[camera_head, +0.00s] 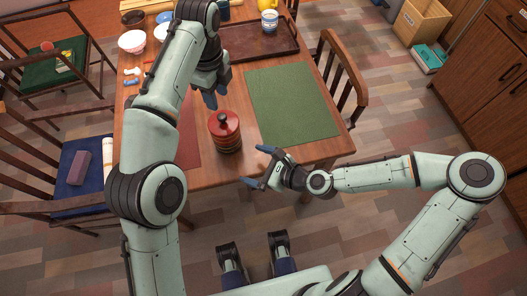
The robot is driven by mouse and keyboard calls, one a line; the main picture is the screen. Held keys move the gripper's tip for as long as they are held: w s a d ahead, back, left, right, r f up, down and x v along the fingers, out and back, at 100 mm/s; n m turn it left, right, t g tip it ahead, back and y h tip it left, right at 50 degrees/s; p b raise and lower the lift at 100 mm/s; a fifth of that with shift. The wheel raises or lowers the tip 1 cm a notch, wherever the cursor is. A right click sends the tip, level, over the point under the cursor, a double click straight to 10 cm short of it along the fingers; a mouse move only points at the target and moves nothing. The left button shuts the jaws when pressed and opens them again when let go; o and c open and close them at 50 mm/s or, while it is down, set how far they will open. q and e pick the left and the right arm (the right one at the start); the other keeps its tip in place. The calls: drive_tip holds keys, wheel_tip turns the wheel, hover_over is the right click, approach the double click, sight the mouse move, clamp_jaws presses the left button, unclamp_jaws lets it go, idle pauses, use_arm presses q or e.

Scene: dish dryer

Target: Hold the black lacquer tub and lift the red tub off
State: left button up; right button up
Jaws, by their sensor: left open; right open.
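The red tub (224,129) with a black knob on top stands upright near the front edge of the wooden table (216,176). A darker band shows at its lower part, likely the black lacquer tub (232,149) beneath it; I cannot make out the seam clearly. My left gripper (211,100) is open and empty, above and behind the red tub, fingers pointing down. My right gripper (257,167) is open and empty at the table's front edge, right of and nearer than the stack, fingers pointing left. Neither gripper appears to touch the tubs.
A green mat (290,104) lies right of the tubs and a red mat (188,143) lies left, partly hidden by my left arm. A brown tray (262,42) and a white-and-blue cup (269,20) are at the back. Bowls (132,41) stand back left. Chairs flank the table.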

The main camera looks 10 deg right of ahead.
sight(238, 143)
drive_tip(key=shift+w+d+r+m+t, duration=0.35)
drive_tip(key=shift+w+d+r+m, duration=0.1)
drive_tip(key=shift+d+m, duration=0.15)
drive_tip(key=shift+w+d+r+m+t, duration=0.3)
drive_tip(key=shift+d+r+m+t, duration=0.1)
drive_tip(key=shift+d+m, duration=0.15)
drive_tip(key=shift+w+d+r+m+h, duration=0.1)
drive_tip(key=shift+w+r+m+h, duration=0.1)
drive_tip(key=shift+m+h, duration=0.15)
drive_tip(key=shift+w, duration=0.15)
drive_tip(key=x, duration=1.3)
drive_tip(key=c, duration=0.9)
